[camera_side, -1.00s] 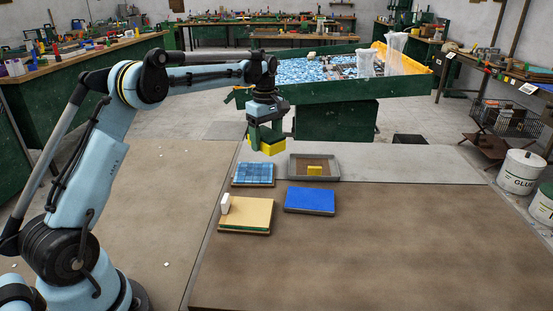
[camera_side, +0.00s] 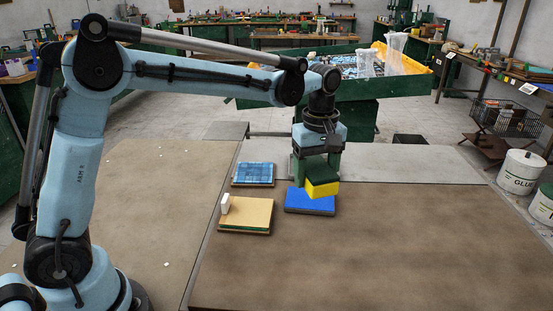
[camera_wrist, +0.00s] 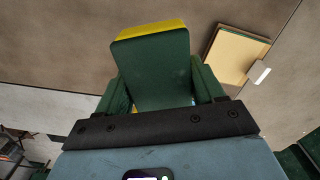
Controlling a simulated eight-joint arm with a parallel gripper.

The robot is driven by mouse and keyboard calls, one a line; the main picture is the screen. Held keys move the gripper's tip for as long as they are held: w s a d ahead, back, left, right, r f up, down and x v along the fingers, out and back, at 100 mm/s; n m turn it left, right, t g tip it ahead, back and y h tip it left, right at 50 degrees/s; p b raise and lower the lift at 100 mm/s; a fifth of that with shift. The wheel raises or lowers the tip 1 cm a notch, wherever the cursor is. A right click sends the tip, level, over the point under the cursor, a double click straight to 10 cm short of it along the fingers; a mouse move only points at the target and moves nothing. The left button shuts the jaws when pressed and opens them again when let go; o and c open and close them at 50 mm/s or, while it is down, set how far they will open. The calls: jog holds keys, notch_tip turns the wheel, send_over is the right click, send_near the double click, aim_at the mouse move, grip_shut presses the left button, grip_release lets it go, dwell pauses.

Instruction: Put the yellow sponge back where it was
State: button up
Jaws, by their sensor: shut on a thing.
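The yellow sponge (camera_side: 323,190) is a block with a dark green upper layer. My gripper (camera_side: 318,170) is shut on it in the side view, with the sponge in front of and over the plain blue pad (camera_side: 300,206). I cannot tell whether the sponge touches the pad. In the wrist view the sponge (camera_wrist: 152,72) shows mostly its dark green face, with a yellow edge at the top, between the green fingers of my gripper (camera_wrist: 160,88). The grey tray seen earlier behind the pad is hidden by my gripper and the sponge.
A blue tiled sheet (camera_side: 253,173) lies left of the gripper. A tan board (camera_side: 248,216) in front of it carries an upright white block (camera_side: 225,204); the board also shows in the wrist view (camera_wrist: 235,55). The brown bench (camera_side: 400,240) is clear at the front and right.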

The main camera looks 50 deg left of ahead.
jog(key=s+d+m, duration=0.4)
jog(key=s+d, duration=0.8)
send_over(313, 242)
notch_tip(313, 242, down, 7)
jog(key=shift+d+f, duration=0.1)
jog(key=shift+d, duration=0.05)
jog(key=shift+f, duration=2.05)
jog(key=shift+f, duration=0.2)
jog(key=o, duration=1)
jog(key=shift+r, duration=0.15)
